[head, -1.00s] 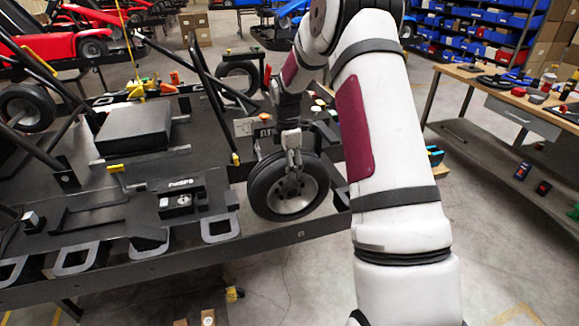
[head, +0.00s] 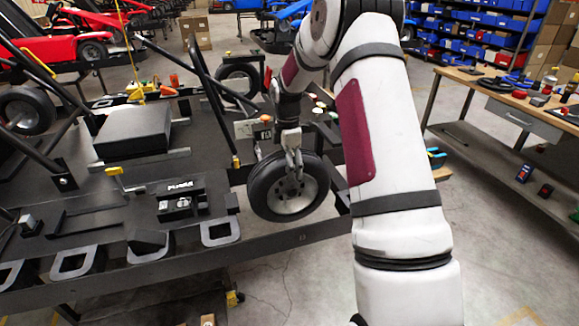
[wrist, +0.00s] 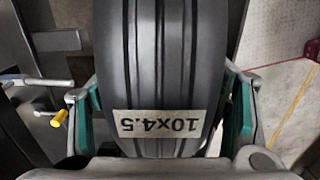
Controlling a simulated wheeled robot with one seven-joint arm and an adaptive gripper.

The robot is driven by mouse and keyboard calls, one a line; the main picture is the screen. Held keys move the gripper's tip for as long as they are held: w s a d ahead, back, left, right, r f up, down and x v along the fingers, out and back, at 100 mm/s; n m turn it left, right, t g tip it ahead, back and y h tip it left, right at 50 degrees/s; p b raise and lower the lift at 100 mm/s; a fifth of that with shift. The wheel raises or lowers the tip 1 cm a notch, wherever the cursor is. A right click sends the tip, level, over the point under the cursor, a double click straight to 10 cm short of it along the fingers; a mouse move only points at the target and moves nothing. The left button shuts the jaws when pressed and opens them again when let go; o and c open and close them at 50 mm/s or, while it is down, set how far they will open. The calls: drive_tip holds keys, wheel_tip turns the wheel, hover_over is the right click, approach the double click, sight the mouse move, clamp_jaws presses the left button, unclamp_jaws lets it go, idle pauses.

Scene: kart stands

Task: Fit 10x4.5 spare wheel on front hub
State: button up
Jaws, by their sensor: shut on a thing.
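The 10x4.5 spare wheel (head: 262,198), a black tyre on a silver rim, stands upright at the right end of the kart stand. My gripper (head: 291,158) comes down from above and is shut across its tread. In the wrist view the tyre (wrist: 160,55) fills the space between the two green finger pads, and its "10x4.5" label (wrist: 158,123) reads upside down. The wheel and my arm cover the area behind them. I cannot make out the front hub or tell whether the wheel touches it.
The black kart stand (head: 90,215) holds tubes, a black box (head: 134,133) and grey loops along its front edge. Another wheel (head: 238,82) is behind. A workbench (head: 500,95) stands at the right.

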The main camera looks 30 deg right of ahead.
drive_tip(key=shift+w+d+r+b, duration=0.1)
drive_tip(key=shift+w+b, duration=0.15)
drive_tip(key=shift+w, duration=0.1)
drive_tip(key=shift+w+d+r+b, duration=0.1)
drive_tip(key=shift+w+b, duration=0.15)
drive_tip(key=shift+w, duration=0.1)
idle(0.4)
